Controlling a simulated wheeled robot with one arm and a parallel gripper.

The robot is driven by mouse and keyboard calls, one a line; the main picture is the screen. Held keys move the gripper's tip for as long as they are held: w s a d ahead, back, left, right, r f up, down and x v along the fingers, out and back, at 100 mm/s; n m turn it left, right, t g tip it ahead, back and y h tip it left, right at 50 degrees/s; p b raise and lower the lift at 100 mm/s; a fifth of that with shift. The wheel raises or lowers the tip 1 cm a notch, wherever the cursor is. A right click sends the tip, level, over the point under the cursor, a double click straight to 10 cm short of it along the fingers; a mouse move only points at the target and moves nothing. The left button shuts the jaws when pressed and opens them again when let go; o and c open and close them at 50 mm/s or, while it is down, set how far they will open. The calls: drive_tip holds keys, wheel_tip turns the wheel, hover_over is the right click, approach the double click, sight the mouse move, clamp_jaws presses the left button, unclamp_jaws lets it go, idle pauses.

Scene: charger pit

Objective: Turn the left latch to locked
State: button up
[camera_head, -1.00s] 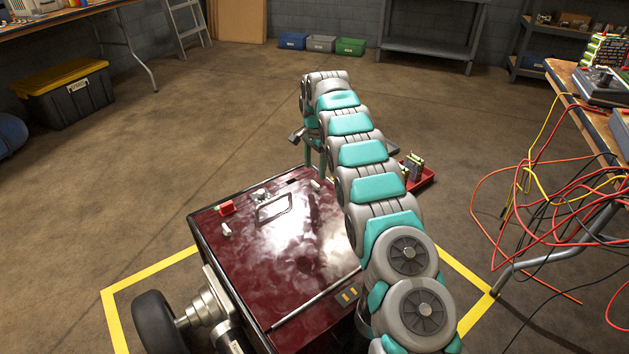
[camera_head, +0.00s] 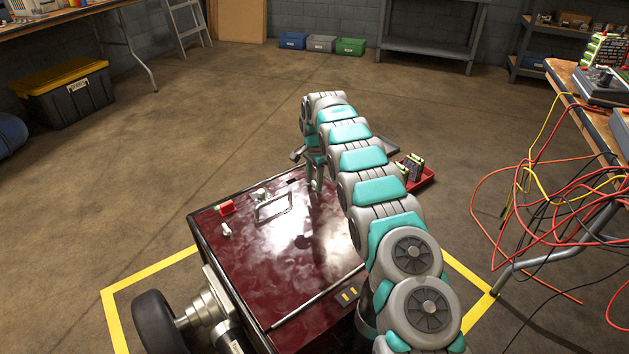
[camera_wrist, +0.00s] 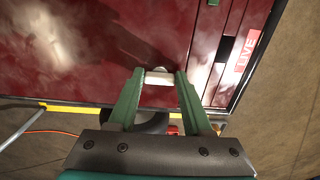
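A dark red metal box (camera_head: 300,272) with a glossy lid stands inside yellow floor lines. One pale latch knob (camera_head: 227,230) is on the lid's left side in the head view, near a red block (camera_head: 226,208). My gripper (camera_head: 316,186) is low over the lid's far right part, where a second pale latch is now hidden in the head view. In the wrist view my green fingers (camera_wrist: 159,77) stand on either side of that latch (camera_wrist: 159,80), which nearly fills the gap. I cannot tell whether they press on it.
A red "LIVE" label (camera_wrist: 246,53) shows beside the box edge. A red tray (camera_head: 425,181) is behind my arm. Red, yellow and black cables (camera_head: 530,200) hang at the right table.

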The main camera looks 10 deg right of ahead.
clamp_jaws()
drive_tip(key=shift+n, duration=0.4)
drive_tip(key=n, duration=0.3)
drive_tip(key=shift+r+n+p, duration=0.1)
drive_tip(key=shift+n+p, duration=0.25)
drive_tip(key=shift+n, duration=0.05)
drive_tip(key=n, duration=0.4)
drive_tip(key=shift+d+n, duration=0.2)
drive_tip(key=shift+n, duration=0.1)
drive_tip(key=n, duration=0.4)
drive_tip(key=shift+p, duration=0.3)
drive_tip(key=n, duration=0.4)
drive_tip(key=shift+d+n, duration=0.15)
drive_tip(key=shift+n, duration=0.15)
